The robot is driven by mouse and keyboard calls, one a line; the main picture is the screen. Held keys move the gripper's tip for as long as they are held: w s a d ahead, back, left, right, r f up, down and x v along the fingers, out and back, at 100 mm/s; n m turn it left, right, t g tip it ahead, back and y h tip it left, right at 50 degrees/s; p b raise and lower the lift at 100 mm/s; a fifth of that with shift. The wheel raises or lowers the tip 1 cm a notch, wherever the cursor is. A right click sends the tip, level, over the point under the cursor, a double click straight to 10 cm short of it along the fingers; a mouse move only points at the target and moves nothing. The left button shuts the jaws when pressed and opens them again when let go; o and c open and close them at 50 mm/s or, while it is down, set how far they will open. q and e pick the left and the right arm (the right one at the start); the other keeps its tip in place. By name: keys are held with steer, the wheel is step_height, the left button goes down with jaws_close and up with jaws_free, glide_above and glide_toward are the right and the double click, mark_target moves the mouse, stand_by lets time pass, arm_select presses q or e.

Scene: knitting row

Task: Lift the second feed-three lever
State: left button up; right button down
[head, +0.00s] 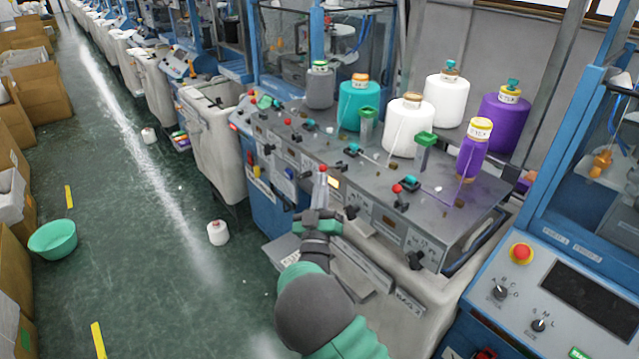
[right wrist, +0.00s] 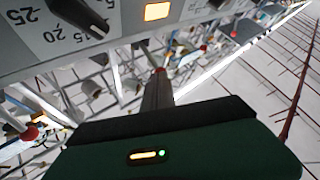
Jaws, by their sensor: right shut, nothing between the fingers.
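Several red-knobbed levers stand along the grey machine's sloped panel (head: 330,150). One red knob (head: 323,167) shows right at the tips of my right gripper (head: 321,190); another red-knobbed lever (head: 397,189) stands farther right. I cannot read which lever is the second feed-three one. My right gripper is shut and empty, pointing up at the panel's front face. In the right wrist view its fingers (right wrist: 158,88) stand upright below a small red knob (right wrist: 159,70); whether they touch it I cannot tell. My left gripper is out of view.
Yarn cones, including a teal cone (head: 356,107) and a purple cone (head: 471,158), stand on the machine top. A numbered dial (right wrist: 80,14) and an orange display (right wrist: 157,11) are close to the right gripper.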

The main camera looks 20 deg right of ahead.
steer(key=w+d+r+m+g+y+p, duration=0.1)
steer(key=d+r+m+g+p, duration=0.2)
steer(key=r+m+g+p, duration=0.3)
steer(key=m+g+p, duration=0.1)
steer(key=m+p, duration=0.1)
steer(key=p, duration=0.3)
steer(key=shift+r+g+y, duration=0.4)
steer(key=shift+w, duration=0.1)
